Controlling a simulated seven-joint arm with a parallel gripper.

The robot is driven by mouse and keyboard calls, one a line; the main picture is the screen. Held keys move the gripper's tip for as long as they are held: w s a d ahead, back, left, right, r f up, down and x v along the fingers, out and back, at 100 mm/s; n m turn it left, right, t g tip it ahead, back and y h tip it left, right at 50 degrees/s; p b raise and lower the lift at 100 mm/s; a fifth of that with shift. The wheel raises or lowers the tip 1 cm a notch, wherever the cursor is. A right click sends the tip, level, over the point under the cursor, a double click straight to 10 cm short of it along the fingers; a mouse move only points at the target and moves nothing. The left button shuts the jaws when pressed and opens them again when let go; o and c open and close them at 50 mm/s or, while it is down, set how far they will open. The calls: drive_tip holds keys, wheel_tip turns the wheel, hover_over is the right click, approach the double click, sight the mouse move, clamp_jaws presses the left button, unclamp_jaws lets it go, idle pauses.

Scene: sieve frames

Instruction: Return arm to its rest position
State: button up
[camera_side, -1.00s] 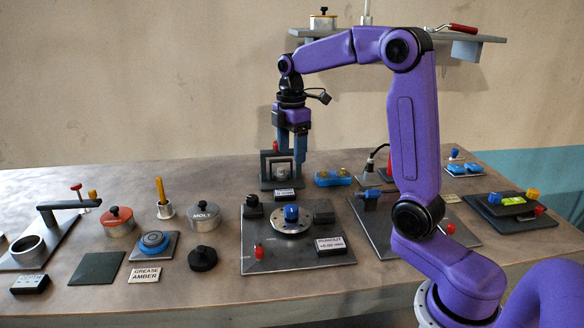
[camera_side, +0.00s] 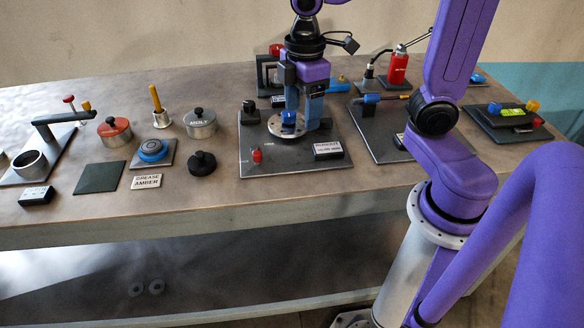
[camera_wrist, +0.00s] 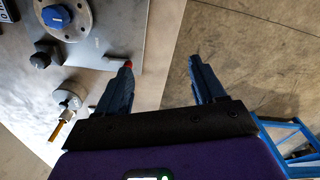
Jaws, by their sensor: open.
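My gripper (camera_side: 302,118) is open and empty, pointing down. In the side view its blue fingers overlap the dark plate (camera_side: 262,168) with the round metal disc (camera_side: 273,128) and blue knob (camera_side: 288,122). The wrist view shows my gripper (camera_wrist: 160,64) with its fingers spread wide and nothing between them. Bare floor and the plate's edge show beyond the tips, and the blue knob (camera_wrist: 56,16) is off to the upper left. The fingers appear apart from the plate, but their height above it is hard to tell.
Left on the table (camera_side: 75,215) are a red-lidded pot (camera_side: 115,132), a metal pot (camera_side: 200,125), a yellow-handled tool (camera_side: 157,98) and a black knob (camera_side: 202,163). A red bottle (camera_side: 397,68) stands behind on the right. Open floor (camera_wrist: 255,55) lies past the table.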

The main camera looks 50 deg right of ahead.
drive_tip(key=s+f, duration=0.4)
drive_tip(key=s, duration=1.1)
drive_tip(key=shift+s+a+m, duration=0.15)
drive_tip(key=shift+s+m, duration=0.1)
drive_tip(key=shift+m, duration=0.05)
